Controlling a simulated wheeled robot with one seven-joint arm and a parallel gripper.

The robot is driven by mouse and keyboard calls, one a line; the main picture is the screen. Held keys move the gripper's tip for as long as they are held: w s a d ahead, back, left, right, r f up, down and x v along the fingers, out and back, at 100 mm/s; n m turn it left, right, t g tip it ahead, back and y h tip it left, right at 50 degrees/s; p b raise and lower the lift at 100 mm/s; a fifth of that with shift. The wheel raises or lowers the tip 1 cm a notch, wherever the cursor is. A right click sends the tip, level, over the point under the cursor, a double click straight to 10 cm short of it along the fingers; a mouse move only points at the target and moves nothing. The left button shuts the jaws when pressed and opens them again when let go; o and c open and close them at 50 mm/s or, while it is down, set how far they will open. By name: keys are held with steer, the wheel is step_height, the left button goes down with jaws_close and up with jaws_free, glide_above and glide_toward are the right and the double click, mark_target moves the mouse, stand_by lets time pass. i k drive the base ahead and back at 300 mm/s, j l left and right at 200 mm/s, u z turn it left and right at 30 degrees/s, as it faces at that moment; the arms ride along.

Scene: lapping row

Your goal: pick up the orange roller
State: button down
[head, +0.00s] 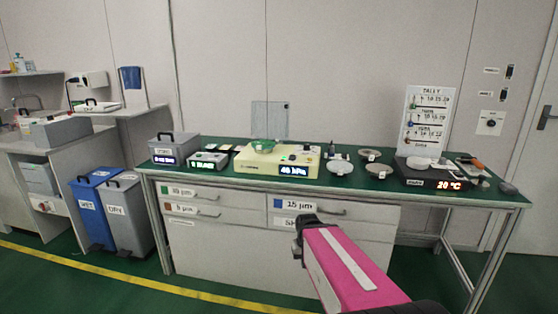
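A small orange thing (478,163), which looks like the orange roller, lies at the right end of the green-topped bench. It is behind the black hotplate-like unit (432,178) with the orange-red "20 °C" readout, close to a dark flat item. Its exact shape is too small to tell. My pink arm reaches up from the lower right in front of the drawers. The dark parts at its far end, where my gripper (303,238) seems to be, are well short of the orange thing. No fingers can be made out clearly, nor anything held.
The bench (380,187) also carries a cream machine (277,163), a grey box (174,148), several round discs and a white tally board (427,120). Blue (92,207) and grey (128,213) bins stand at the left. Green floor is open before the bench, with a yellow line.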

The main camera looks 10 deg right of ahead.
mark_target(474, 162)
steer(key=z, duration=1.65)
steer(key=l, duration=0.2)
steer(key=i+u, duration=0.05)
